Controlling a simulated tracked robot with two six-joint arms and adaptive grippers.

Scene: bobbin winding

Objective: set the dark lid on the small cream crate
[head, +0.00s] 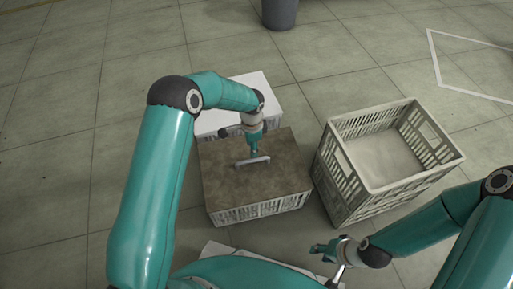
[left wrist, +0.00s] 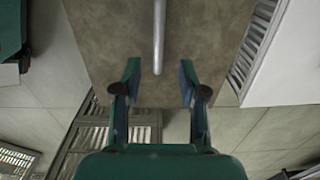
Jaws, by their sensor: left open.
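The dark brown lid (head: 225,180) lies flat over the top of the small cream crate (head: 262,208), whose slatted front side shows below the lid's edge. A pale bar handle (head: 253,161) stands on the lid. My left gripper (head: 253,151) is over the lid, right at the handle. In the left wrist view, my left gripper (left wrist: 159,70) is open, with its fingers apart on either side of the handle's (left wrist: 159,35) near end. The brown lid (left wrist: 110,35) fills the space behind it. My right gripper (head: 328,250) is low at the front, away from the lid; its fingers are too small to judge.
A large, open grey-cream crate (head: 350,185) stands to the right of the lidded crate. A white-topped box (head: 256,88) stands behind it. A dark bin (head: 280,12) is far back. Pale flat pieces (head: 217,248) lie at the front, partly hidden by my body. Tiled floor is free on the left.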

